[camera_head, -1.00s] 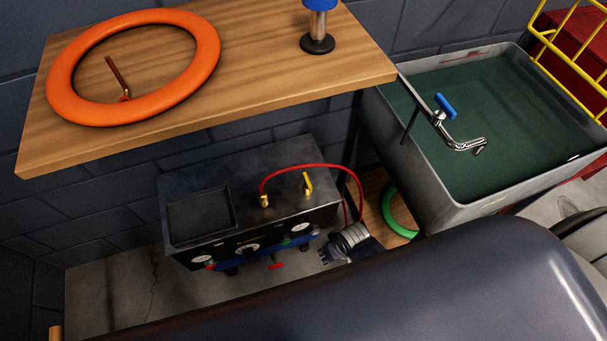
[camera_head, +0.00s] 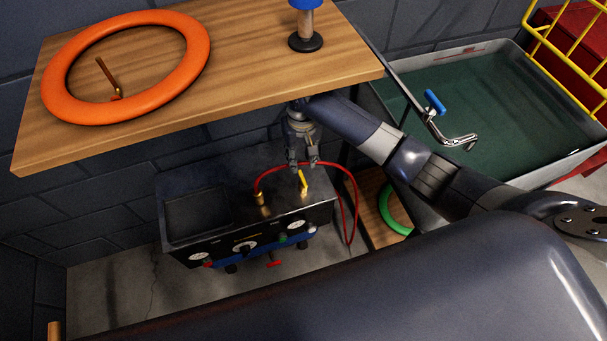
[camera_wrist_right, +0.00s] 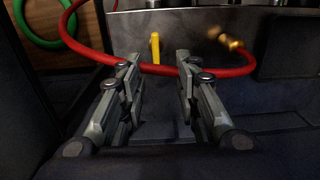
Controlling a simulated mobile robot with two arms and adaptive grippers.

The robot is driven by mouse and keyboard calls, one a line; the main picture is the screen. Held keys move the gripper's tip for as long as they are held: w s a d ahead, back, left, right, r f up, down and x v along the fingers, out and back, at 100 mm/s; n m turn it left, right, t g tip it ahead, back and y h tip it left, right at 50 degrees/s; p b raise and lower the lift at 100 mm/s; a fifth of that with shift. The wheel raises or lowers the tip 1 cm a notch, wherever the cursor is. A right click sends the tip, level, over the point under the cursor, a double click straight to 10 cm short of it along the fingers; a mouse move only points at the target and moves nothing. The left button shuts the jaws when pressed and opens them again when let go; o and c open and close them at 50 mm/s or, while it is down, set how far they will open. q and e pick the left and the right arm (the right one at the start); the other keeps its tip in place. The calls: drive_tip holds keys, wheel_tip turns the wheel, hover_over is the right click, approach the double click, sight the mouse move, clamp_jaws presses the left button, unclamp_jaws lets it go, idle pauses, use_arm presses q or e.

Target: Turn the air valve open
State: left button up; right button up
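The air valve has a small yellow handle (camera_head: 302,181) on top of the dark compressor box (camera_head: 190,165), next to the brass fitting of a red hose (camera_head: 343,181). The yellow handle also shows in the right wrist view (camera_wrist_right: 155,48), between the fingertips and beyond them. My right gripper (camera_head: 303,162) is just above the handle in the head view, fingers pointing down. My left gripper is not in view.
A wooden shelf (camera_head: 240,85) with an orange ring (camera_head: 195,60) hangs over the box, close above my right wrist. A grey sink (camera_head: 480,200) with a blue-handled tap (camera_head: 434,103) stands to the right. A green ring (camera_head: 388,209) is beside the box.

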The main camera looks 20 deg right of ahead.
sight(303, 178)
drive_tip(key=f, duration=0.6)
drive_tip(key=f+b, duration=0.1)
drive_tip(key=f, duration=0.3)
drive_tip(key=shift+w+d, duration=0.2)
drive_tip(key=shift+d, duration=0.05)
clamp_jaws()
